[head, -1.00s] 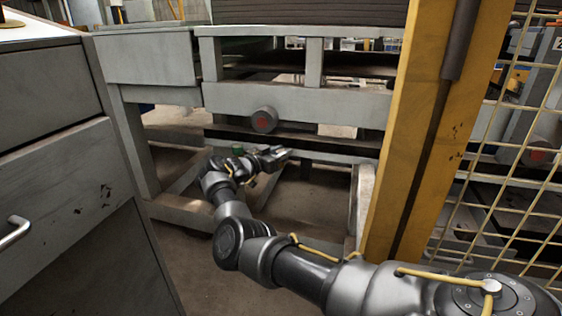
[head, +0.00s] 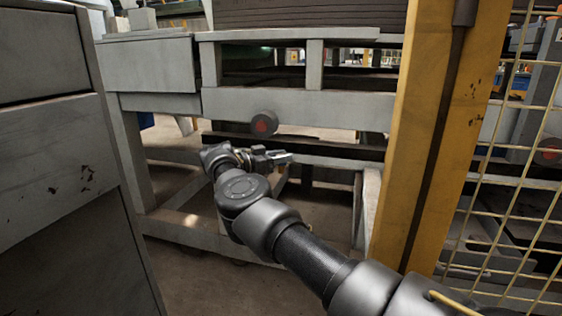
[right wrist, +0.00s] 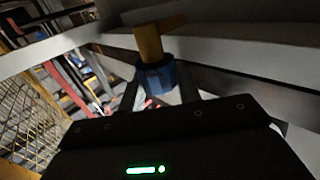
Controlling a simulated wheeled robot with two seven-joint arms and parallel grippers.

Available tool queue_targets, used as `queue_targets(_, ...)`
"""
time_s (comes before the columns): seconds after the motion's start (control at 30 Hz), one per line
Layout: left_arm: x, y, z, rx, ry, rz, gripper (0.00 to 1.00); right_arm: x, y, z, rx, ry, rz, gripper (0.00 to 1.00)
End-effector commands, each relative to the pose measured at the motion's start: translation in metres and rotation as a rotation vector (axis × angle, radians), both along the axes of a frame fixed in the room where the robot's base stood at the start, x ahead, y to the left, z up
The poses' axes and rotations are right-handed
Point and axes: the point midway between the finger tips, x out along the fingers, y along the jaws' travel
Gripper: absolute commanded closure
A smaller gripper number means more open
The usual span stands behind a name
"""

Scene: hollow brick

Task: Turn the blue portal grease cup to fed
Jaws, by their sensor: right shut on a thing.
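The blue portal grease cup (right wrist: 156,78) shows in the right wrist view as a blue faceted cap under a brass-coloured fitting (right wrist: 150,42). My right gripper (head: 283,158) reaches in under the grey frame's beam in the head view. In the right wrist view its two fingers stand on either side of the cup, and it is shut on it. In the head view I cannot make out the cup at the fingers. No marking for the cup's turn position is readable. My left gripper is not in view.
The grey frame (head: 300,106) has a round dark knob with a red mark (head: 264,124) just above my right gripper. A yellow post (head: 430,140) and yellow mesh (head: 500,210) stand at the right. A grey drawer cabinet (head: 60,170) stands close at the left.

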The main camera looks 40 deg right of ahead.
Motion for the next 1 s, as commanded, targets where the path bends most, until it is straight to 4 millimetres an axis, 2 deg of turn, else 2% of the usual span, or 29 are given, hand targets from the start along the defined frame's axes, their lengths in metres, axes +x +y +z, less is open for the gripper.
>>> queue_targets(0.53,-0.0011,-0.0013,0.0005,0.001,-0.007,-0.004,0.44,-0.0002,-0.0006,-0.0001,0.000,0.002,-0.014,0.89)
queue_targets(0.57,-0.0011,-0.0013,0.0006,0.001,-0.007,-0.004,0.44,-0.0002,-0.0006,-0.0001,0.000,0.002,-0.014,0.64)
queue_targets(0.7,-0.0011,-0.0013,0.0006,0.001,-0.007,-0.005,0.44,-0.0002,-0.0008,-0.0001,0.000,0.001,-0.014,0.46)
queue_targets(1.0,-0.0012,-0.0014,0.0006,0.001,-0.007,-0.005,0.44,0.0002,-0.0010,0.0008,-0.001,-0.002,-0.012,0.46)
